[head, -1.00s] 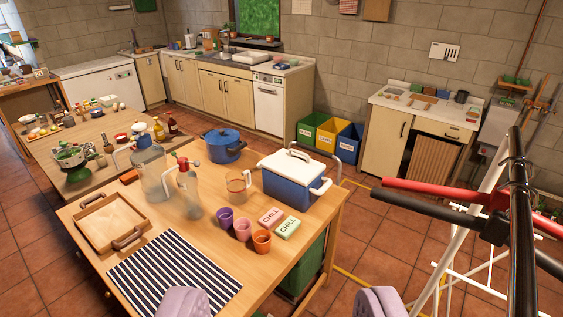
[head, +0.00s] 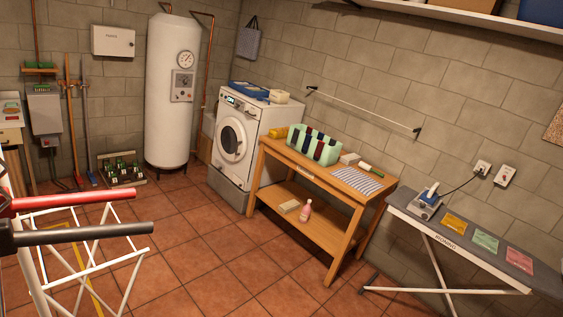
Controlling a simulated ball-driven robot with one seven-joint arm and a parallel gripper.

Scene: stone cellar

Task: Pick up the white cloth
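I cannot make out a plain white cloth for certain. A cloth with thin dark and white stripes (head: 357,180) lies flat on the wooden bench at the wall. A small whitish block (head: 350,158) lies behind it, too small to tell what it is. A cream, box-like thing (head: 277,97) sits on top of the washing machine, and a pale block (head: 289,207) lies on the bench's lower shelf. My gripper is not in view.
An ironing board (head: 463,243) is at right, a white drying rack (head: 85,255) at left. Open tiled floor lies between.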

